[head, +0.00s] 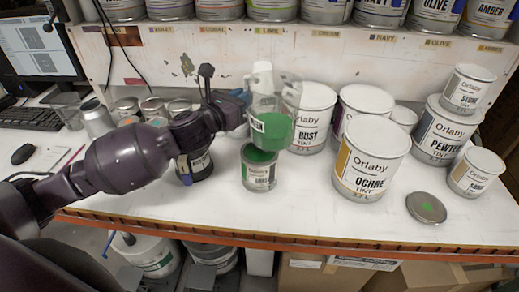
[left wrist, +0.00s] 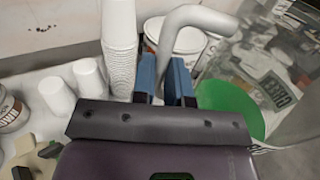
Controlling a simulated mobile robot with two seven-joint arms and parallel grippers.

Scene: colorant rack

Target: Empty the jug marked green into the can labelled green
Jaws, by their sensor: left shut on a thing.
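The clear jug (head: 262,98) holds green paint in its lower part, and its label shows the end of "GREEN". My left gripper (head: 243,96) is shut on the jug's handle and holds it in the air. In the left wrist view the grey handle (left wrist: 196,17) runs between the blue fingertips (left wrist: 165,78), with the clear jug wall (left wrist: 283,80) at right. The open can (head: 258,178) stands on the bench just below the jug, with green inside; its small label is hard to read. I cannot tell whether any paint is flowing. My right gripper is out of view.
Closed tins, marked RUST (head: 309,122) and OCHRE (head: 368,165), stand close on the right. A loose lid with a green mark (head: 426,208) lies farther right. A dark container (head: 196,168) stands left of the can. The bench's front edge (head: 300,243) is near.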

